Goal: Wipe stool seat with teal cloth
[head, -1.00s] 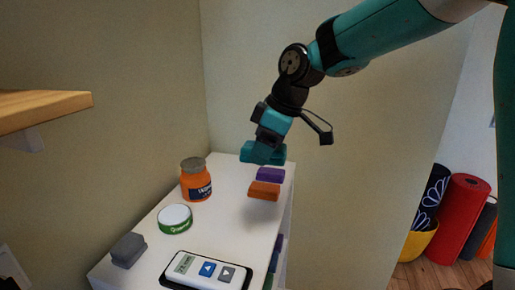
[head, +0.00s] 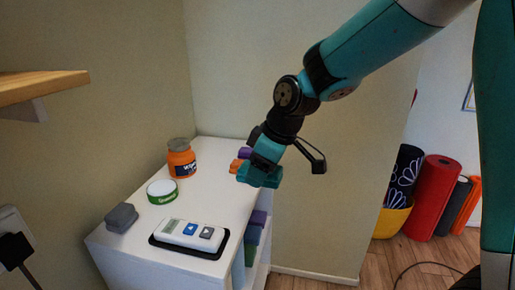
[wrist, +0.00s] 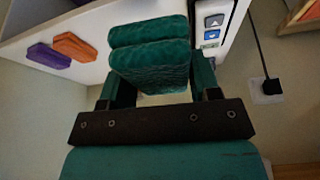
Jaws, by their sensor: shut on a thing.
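My gripper (head: 266,164) is shut on the folded teal cloth (head: 256,178), held at the right edge of the white cabinet top. In the wrist view the teal cloth (wrist: 150,62) sits between the fingers of my gripper (wrist: 158,88), with a fold line across it. The cloth appears raised above the cabinet top; the exact gap cannot be told. No stool seat shows in either current view.
Rolled mats (head: 434,196) stand right. Floor (head: 345,278) shows between.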

